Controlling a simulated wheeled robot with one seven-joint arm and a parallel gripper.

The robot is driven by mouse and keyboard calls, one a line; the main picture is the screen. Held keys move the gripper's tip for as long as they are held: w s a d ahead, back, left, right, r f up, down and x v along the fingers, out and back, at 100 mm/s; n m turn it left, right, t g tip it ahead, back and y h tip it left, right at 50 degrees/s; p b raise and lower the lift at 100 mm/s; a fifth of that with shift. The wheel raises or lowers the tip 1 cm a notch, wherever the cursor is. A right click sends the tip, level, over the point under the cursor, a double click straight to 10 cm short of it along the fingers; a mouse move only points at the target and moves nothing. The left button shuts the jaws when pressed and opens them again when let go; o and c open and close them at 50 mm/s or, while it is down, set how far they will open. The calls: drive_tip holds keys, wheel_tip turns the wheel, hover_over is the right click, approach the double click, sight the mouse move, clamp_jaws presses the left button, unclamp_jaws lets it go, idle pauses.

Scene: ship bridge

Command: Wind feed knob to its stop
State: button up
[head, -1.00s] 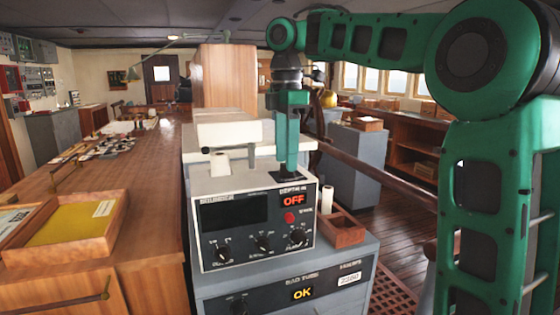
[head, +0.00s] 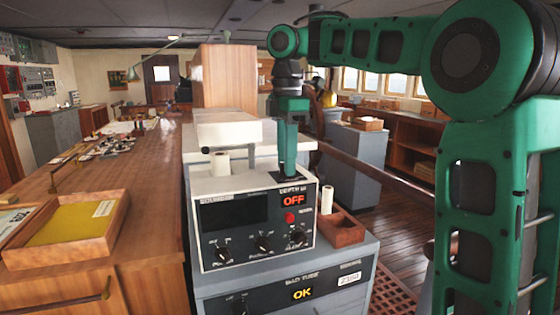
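The grey-white depth sounder box (head: 257,262) stands on a grey cabinet. Its front has a dark display (head: 235,210), a red-lit OFF readout, a red button (head: 290,217) and a row of three black knobs: left (head: 223,252), middle (head: 263,242) and right (head: 299,237). Their small labels are too blurred to tell which, if any, is the feed knob. My gripper (head: 287,165) points straight down at the right rear of the box's top. Its green fingers overlap the top there. What lies between the fingertips is hidden, and so is any knob there.
Below, the cabinet panel has an OK readout (head: 302,294) and another knob (head: 240,304). A white paper roll (head: 220,162) stands left of my gripper. A wooden tray (head: 342,228) sits to the right. The wooden chart counter (head: 145,210) lies left, and a handrail runs behind.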

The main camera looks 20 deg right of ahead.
drive_tip(key=shift+a, duration=0.4)
drive_tip(key=shift+d+m, duration=0.3)
drive_tip(key=shift+d, duration=0.1)
drive_tip(key=shift+d+m, duration=0.1)
drive_tip(key=shift+m, duration=0.5)
drive_tip(key=shift+w, duration=0.1)
idle(0.8)
drive_tip(key=o, duration=1.1)
drive_tip(key=shift+c, duration=0.2)
drive_tip(key=shift+r, duration=0.2)
